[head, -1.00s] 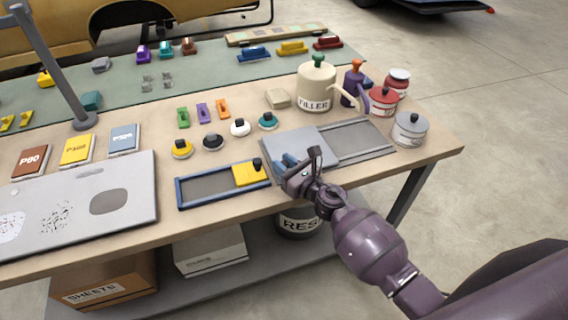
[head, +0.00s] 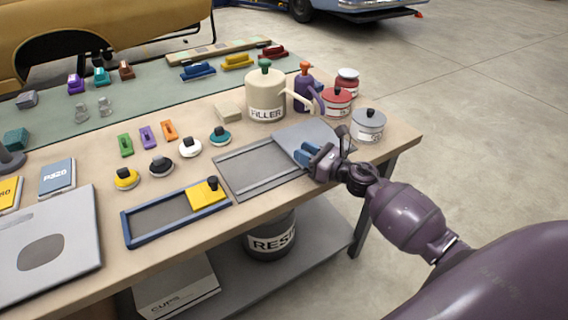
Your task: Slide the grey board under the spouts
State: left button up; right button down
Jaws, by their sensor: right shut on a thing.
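The grey board (head: 295,138) is a flat plate lying over the right end of a grey railed track (head: 250,172), whose left part is bare. My right gripper (head: 305,152), with blue fingertips, is shut on the board at its near side. The cream filler can (head: 267,98) has a spout (head: 298,99) pointing right and down. The purple can (head: 303,88) has a curved purple spout (head: 318,102). The board's far right part shows just below both spout tips in the picture; I cannot tell how fully it sits beneath them. My left gripper is not in view.
A lidded red pot (head: 337,102) and a grey pot (head: 368,127) stand right of the cans, the grey one close to the board. A blue-framed tray (head: 160,223) with a yellow block (head: 207,193) lies left of the track. The table's front edge is close to my gripper.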

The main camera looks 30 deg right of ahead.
jog(key=shift+d, duration=0.7)
jog(key=c, duration=0.9)
grip_release()
jog(key=shift+d, duration=0.2)
jog(key=shift+a, duration=0.1)
jog(key=b+v, duration=0.1)
jog(key=v, duration=0.9)
jog(key=shift+s, duration=0.4)
